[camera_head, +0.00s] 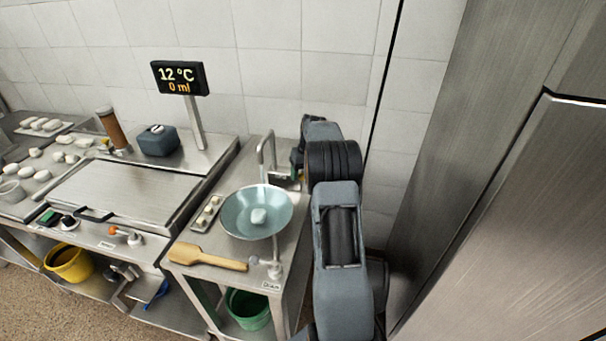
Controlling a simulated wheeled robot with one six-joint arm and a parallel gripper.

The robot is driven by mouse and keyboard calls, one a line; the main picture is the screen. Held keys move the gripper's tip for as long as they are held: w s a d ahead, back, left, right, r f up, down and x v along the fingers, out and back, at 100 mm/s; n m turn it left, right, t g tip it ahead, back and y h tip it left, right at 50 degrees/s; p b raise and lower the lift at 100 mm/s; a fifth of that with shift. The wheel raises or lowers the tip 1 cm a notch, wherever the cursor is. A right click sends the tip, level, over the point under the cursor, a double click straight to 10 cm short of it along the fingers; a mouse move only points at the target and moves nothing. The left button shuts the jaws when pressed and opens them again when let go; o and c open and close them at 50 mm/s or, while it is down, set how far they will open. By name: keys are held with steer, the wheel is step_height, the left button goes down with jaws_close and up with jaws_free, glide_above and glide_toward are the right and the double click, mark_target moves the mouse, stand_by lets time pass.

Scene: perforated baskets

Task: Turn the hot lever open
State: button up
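The tap (266,153) is a thin metal spout that rises behind the round light-blue basin (238,212) and bends over at its top. My gripper (296,163) is just right of the spout, low by the back wall, at the end of my grey and black arm. A small label plate (284,183) shows below it. I cannot make out the hot lever; my arm and gripper cover much of that spot. I cannot tell whether my gripper touches anything there or how its fingers stand.
A pale block (258,215) lies in the basin. A wooden paddle (208,258) and a white drain valve (272,266) are in front. A display (180,78) on a post reads 12 °C and 0 ml. A tall steel cabinet (500,180) stands close on the right.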

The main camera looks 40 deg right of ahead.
steer(key=c, duration=0.8)
steer(key=shift+w+a+m+t+h+b, duration=0.2)
steer(key=shift+a+m, duration=0.35)
steer(key=shift+m, duration=0.65)
steer(key=shift+w+a+m+t+h+b, duration=0.15)
steer(key=shift+a+m, duration=0.4)
steer(key=shift+m, duration=0.65)
steer(key=shift+c, duration=0.3)
steer(key=shift+w+a+m+t+h, duration=0.15)
steer(key=shift+w+a+m+t, duration=0.2)
steer(key=shift+m, duration=0.65)
steer(key=shift+w+a+m+h, duration=0.1)
steer(key=shift+a+m, duration=0.3)
steer(key=shift+m, duration=0.6)
steer(key=shift+r, duration=0.1)
steer(key=o, duration=0.9)
steer(key=r, duration=0.4)
steer(key=s+r, duration=0.1)
steer(key=r, duration=0.4)
steer(key=s+d+r, duration=0.1)
steer(key=r, duration=0.3)
steer(key=shift+s+d+r, duration=0.1)
steer(key=shift+r, duration=0.1)
